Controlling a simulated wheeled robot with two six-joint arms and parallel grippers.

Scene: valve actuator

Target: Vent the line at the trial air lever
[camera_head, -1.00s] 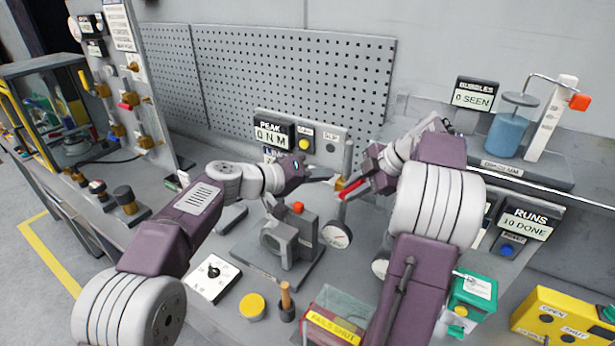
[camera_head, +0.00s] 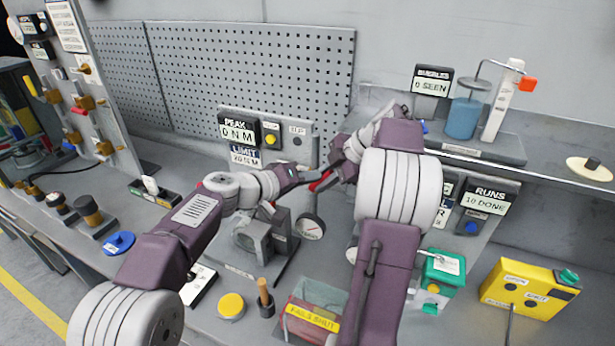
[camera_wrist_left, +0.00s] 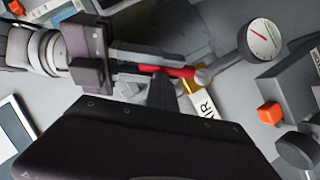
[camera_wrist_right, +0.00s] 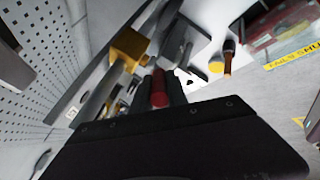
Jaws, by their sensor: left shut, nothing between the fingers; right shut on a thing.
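The trial air lever has a red handle (camera_wrist_left: 172,71) on a brass valve body (camera_wrist_left: 190,88), beside a label reading "AIR" (camera_wrist_left: 205,106) in the left wrist view. The handle also shows in the head view (camera_head: 322,182) and the right wrist view (camera_wrist_right: 158,88), where the brass body (camera_wrist_right: 128,45) is clear. My right gripper (camera_head: 335,172) is shut on the red handle. My left gripper (camera_wrist_left: 163,90) is shut and empty, its fingertips close beside the lever; I cannot tell whether they touch it. A round gauge (camera_wrist_left: 263,36) stands nearby; it also shows in the head view (camera_head: 311,226).
The peak and limit display panel (camera_head: 240,145) stands behind my grippers. A grey fixture (camera_head: 262,235) sits below them. A clear box labelled "FAILS SHUT" (camera_head: 312,318), a green box (camera_head: 440,275) and a yellow box (camera_head: 530,293) stand at the front right. The bubble pot (camera_head: 464,118) is at the back right.

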